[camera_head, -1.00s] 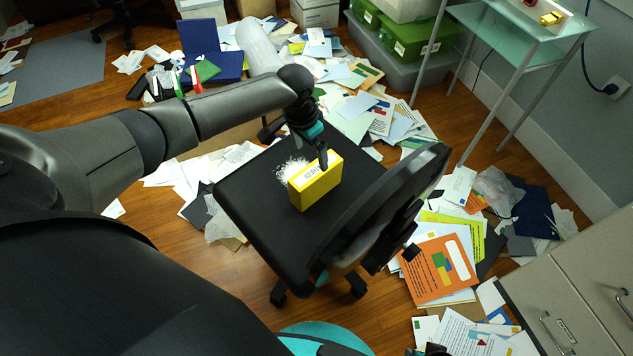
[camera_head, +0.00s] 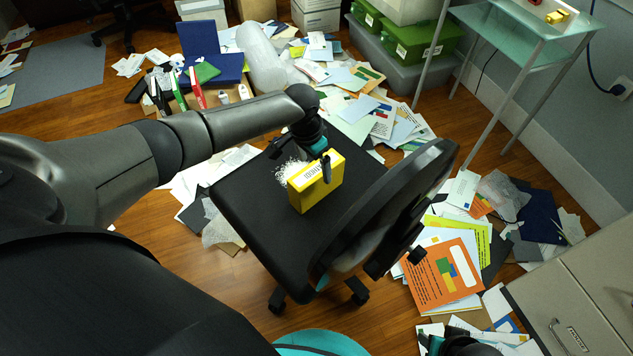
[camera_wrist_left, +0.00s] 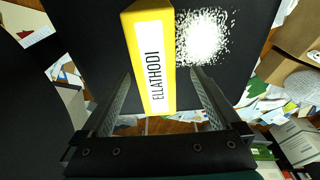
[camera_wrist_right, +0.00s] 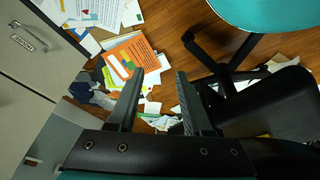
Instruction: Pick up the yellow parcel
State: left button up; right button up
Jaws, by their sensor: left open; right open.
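The yellow parcel (camera_head: 318,188) stands on the black seat of the office chair (camera_head: 252,222), with a white label on its top face. A pile of white shreds lies beside it on the seat. My left gripper (camera_head: 326,166) is at the parcel, one dark finger showing in front of its side. In the left wrist view the parcel (camera_wrist_left: 150,60) lies between the two open fingers of my left gripper (camera_wrist_left: 160,95), with gaps visible on both sides. My right gripper (camera_wrist_right: 157,95) is open and empty above the floor.
The chair's backrest (camera_head: 385,215) rises right of the parcel. Papers and folders, including an orange one (camera_head: 440,272), cover much of the floor. A glass-shelved stand (camera_head: 525,40) is at the upper right, a cabinet (camera_head: 580,300) at the lower right.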

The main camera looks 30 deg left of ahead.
pick_arm(q)
jog(key=shift+d+f+b, duration=0.1)
jog(key=shift+f+b, duration=0.25)
jog(key=shift+f, duration=0.1)
jog(key=f+b, duration=0.3)
jog(key=f, duration=0.1)
jog(key=shift+w+d, duration=0.2)
jog(key=shift+d, duration=0.1)
jog(key=shift+f, duration=0.1)
pick_arm(e)
notch_tip(320, 180, up, 8)
jog(key=w+t, duration=0.1)
jog(key=shift+w, duration=0.15)
jog(key=shift+a, duration=0.1)
pick_arm(q)
grip_shut()
